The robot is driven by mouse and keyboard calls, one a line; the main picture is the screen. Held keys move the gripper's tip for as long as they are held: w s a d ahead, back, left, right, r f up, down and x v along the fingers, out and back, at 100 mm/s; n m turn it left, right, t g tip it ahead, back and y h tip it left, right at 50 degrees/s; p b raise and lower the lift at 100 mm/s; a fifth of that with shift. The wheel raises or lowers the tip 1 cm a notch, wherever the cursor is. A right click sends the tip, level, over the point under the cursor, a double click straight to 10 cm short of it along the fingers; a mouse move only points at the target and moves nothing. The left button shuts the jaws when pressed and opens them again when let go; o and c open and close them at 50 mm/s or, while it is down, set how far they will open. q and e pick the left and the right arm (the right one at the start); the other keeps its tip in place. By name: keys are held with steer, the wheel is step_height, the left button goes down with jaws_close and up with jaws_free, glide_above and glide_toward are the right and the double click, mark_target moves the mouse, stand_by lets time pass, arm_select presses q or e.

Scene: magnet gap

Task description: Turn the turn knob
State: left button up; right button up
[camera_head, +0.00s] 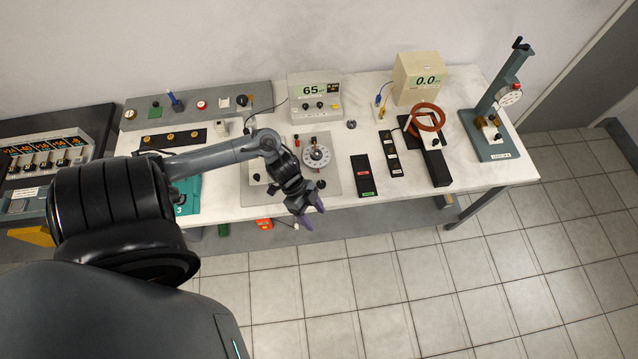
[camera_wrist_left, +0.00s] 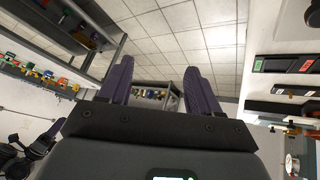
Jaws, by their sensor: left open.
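A round white dial with a dark turn knob (camera_head: 317,155) at its centre sits on a grey plate (camera_head: 333,187) near the middle of the bench. I cannot tell for certain that this is the task's knob, as other knobs are also in view. My left gripper (camera_head: 311,213) is open and empty, with purple fingers. In the head view it appears just below the plate, by the bench's front edge, and apart from the dial. In the left wrist view the open fingers (camera_wrist_left: 158,75) have nothing between them, and I cannot make out the dial.
Right of the plate lie a black strip with red and green buttons (camera_head: 363,176), an orange ring (camera_head: 427,117) and a tall grey stand (camera_head: 491,140). A meter box (camera_head: 315,90) stands behind the dial. Tiled floor is clear in front of the bench.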

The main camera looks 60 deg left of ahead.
arm_select(q)
steer(key=w+a+f+y+b, duration=0.15)
steer(key=a+b, duration=0.25)
steer(key=a, duration=0.8)
steer(key=y+b, duration=0.1)
steer(key=b, duration=0.2)
glide_toward(321, 183)
steer(key=shift+m, duration=0.4)
steer(key=x, duration=0.6)
steer(key=shift+d+f+b, duration=0.2)
steer(key=shift+f+b, duration=0.15)
steer(key=shift+w+d+f+y, duration=0.15)
steer(key=shift+d+f+y, duration=0.1)
steer(key=shift+f, duration=0.45)
arm_select(e)
step_height(321, 183, down, 10)
